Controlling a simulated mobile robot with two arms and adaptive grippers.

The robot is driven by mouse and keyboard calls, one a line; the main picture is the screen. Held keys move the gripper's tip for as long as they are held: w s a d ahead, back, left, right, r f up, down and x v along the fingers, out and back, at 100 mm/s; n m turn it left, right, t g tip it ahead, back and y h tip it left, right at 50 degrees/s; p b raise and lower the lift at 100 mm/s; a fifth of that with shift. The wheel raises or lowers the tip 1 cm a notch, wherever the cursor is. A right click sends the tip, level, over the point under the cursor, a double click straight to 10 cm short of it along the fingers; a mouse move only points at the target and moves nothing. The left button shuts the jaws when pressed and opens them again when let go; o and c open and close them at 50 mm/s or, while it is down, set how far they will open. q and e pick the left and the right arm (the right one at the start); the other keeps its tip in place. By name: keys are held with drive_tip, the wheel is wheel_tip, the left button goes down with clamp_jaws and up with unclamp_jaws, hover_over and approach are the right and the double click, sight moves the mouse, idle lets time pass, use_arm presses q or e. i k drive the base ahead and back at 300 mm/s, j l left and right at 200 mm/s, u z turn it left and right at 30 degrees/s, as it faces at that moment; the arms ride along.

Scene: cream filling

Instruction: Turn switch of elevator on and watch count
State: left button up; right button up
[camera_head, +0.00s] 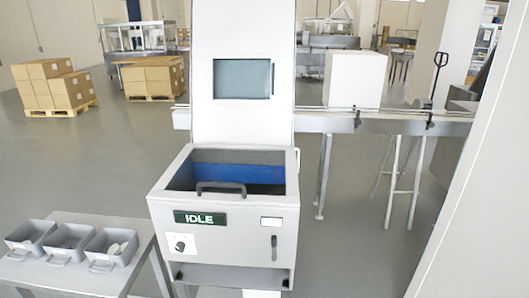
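The elevator (160,265) is a tall white machine in the middle of the head view, with an open-topped bin at its front. A black rotary switch (180,246) sits on a white plate at the front's lower left. Above it a green display (199,218) reads "IDLE". A small white display (271,222) is at the front's upper right; its text is too small to read. Neither of my grippers is in view.
A dark handle (221,187) is on the bin's front rim. A grey table (80,280) with three small bins stands at left. A conveyor (400,127) runs behind at right, with a white box (355,79) on or behind it. Open floor lies at left.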

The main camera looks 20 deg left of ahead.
sight(180, 246)
drive_tip(key=u, duration=1.35)
